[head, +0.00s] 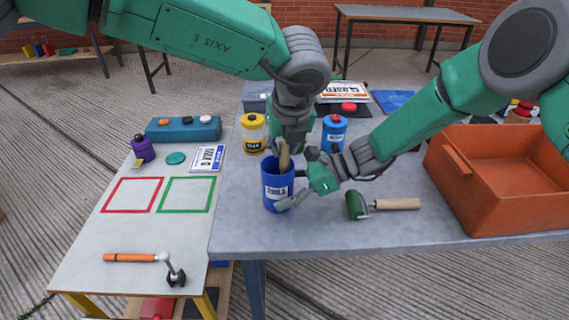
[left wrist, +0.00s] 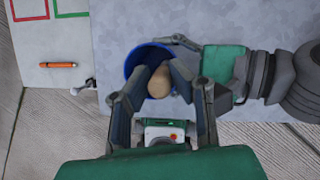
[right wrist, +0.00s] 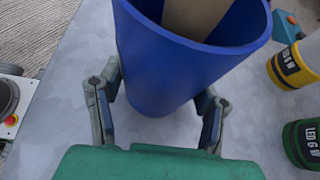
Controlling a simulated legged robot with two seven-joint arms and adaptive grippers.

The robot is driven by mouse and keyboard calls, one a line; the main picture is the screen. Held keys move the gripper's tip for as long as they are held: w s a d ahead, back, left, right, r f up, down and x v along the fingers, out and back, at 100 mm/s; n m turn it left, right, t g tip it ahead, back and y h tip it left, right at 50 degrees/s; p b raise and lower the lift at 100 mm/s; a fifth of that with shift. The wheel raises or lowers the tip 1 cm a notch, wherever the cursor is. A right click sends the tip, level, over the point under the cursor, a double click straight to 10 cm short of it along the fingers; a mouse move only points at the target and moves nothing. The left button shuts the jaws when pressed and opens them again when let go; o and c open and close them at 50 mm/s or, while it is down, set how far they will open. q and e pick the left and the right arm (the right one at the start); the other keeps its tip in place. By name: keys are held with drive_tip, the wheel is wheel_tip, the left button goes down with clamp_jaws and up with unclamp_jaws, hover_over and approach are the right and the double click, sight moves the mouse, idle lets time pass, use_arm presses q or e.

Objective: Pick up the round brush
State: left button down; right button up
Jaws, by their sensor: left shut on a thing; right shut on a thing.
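A blue cup (head: 277,190) labelled TOOLS stands upright on the grey table. A tan wooden handle (head: 284,155), apparently the round brush's, sticks up out of it; its lower end is hidden inside the cup. My left gripper (head: 286,148) comes down from above and is shut on the handle, which shows between its fingers in the left wrist view (left wrist: 159,78). My right gripper (head: 292,190) is low beside the cup and is shut around its wall. In the right wrist view the cup (right wrist: 165,70) sits between the fingers, with the handle (right wrist: 195,15) inside.
Yellow (head: 253,135) and blue (head: 334,134) containers stand behind. An orange crate (head: 500,180) fills the right side.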

use_arm(q)
wheel_tip(320, 180, up, 18)
idle(0.4)
use_arm(e)
drive_tip(key=o, duration=0.9)
drive_tip(key=shift+o, duration=0.2)
